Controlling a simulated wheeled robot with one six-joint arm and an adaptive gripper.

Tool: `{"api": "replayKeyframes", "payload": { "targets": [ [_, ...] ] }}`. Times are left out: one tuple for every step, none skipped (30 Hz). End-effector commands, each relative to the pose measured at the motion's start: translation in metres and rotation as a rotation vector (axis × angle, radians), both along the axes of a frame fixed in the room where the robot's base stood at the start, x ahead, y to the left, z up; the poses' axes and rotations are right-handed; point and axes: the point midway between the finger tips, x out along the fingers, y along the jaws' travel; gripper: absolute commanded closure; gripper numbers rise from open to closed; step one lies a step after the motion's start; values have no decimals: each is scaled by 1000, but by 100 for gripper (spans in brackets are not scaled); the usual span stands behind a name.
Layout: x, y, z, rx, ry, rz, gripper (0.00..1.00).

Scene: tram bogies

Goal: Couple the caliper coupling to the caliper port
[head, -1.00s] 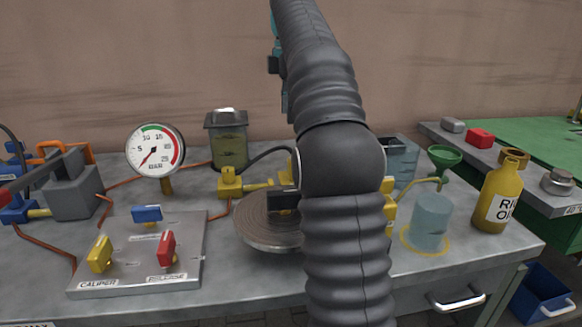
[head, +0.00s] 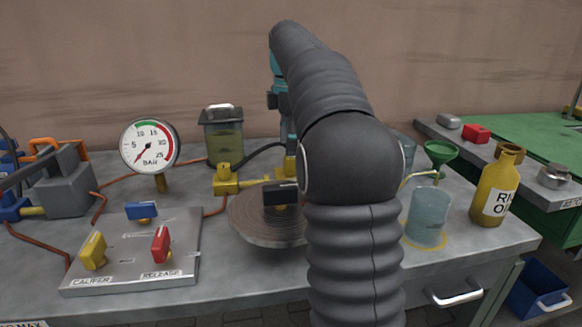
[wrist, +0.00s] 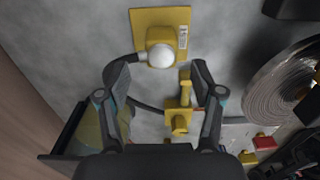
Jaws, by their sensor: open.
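In the wrist view, a yellow block (wrist: 178,42) with a pale round knob sits on a yellow plate (wrist: 143,22). A black hose (wrist: 148,105) runs from it, passes behind one finger and reaches a yellow fitting (wrist: 180,117). I take the hosed block for the caliper coupling; I cannot tell which part is the caliper port. My gripper (wrist: 160,75) is open and empty above the bench. Its fingertips are spread either side of the area just below the block. In the head view the yellow fitting (head: 226,182) is clear, but my arm hides much of the coupling area.
A brake disc (head: 262,222) with a black block lies near the fitting. The fluid reservoir (head: 223,135) and pressure gauge (head: 149,146) stand behind the valve panel (head: 130,255). A glass beaker (head: 428,217), green funnel (head: 440,152) and oil bottle (head: 495,190) stand right.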

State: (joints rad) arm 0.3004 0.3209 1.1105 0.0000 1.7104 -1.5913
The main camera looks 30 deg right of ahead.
Motion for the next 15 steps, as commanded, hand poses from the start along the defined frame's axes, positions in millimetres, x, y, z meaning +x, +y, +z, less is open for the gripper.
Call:
{"api": "replayKeyframes", "payload": {
  "targets": [
    [0, 0, 0, 0, 0, 0, 33],
    [0, 0, 0, 0, 0, 0, 33],
    [0, 0, 0, 0, 0, 0, 33],
    [0, 0, 0, 0, 0, 0, 33],
    [0, 0, 0, 0, 0, 0, 33],
    [0, 0, 0, 0, 0, 0, 33],
    [0, 0, 0, 0, 0, 0, 33],
    [0, 0, -1, 0, 0, 0, 33],
    [0, -1, -4, 0, 1, 0, 33],
    [-1, -1, -7, 1, 2, 0, 33],
    [-1, -2, -10, 0, 1, -1, 33],
    [-2, -3, -16, 1, 2, -1, 33],
    [-3, -4, -21, 1, 3, -1, 33],
    [-3, -5, -25, 1, 2, -1, 33],
    [-4, -6, -31, 1, 2, -1, 33]
  ]
}}
